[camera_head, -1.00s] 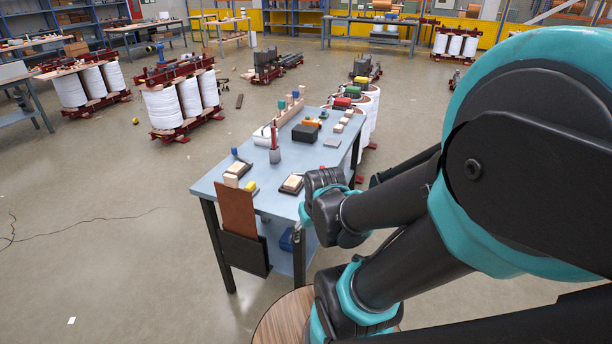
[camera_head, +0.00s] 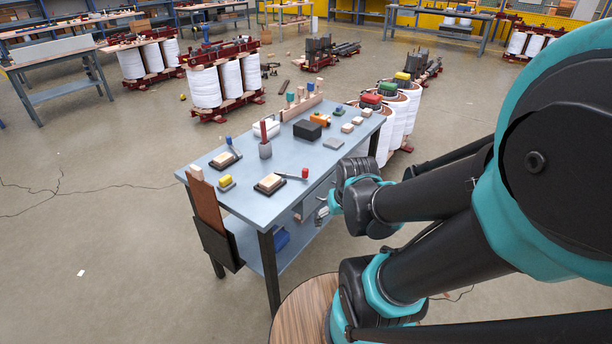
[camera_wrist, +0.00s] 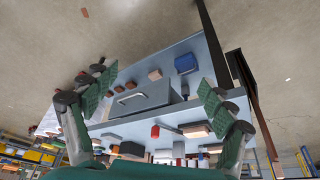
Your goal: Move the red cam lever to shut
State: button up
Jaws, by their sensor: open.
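The red cam lever (camera_head: 304,173) is on the blue-grey table (camera_head: 222,199), near its front right edge. Its red end points right, and its pale arm reaches left toward a dark plate beside a beige block. A red end, likely the same lever's, shows in the wrist view (camera_wrist: 155,131). My gripper (camera_wrist: 150,88) is open and empty, its green-padded fingers wide apart. In the head view my gripper (camera_head: 322,213) is small and partly hidden by my arm, off the table's right side and apart from the lever.
A lever with a blue end (camera_head: 229,141), a red-topped grey cylinder (camera_head: 265,148), a black box (camera_head: 307,130) and several blocks stand on the table. A drawer with a handle (camera_wrist: 145,98) hangs below the top. A blue bin (camera_head: 281,238) sits on the lower shelf. White coils (camera_head: 398,118) stand behind.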

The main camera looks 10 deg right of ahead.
jog(key=shift+c, duration=0.3)
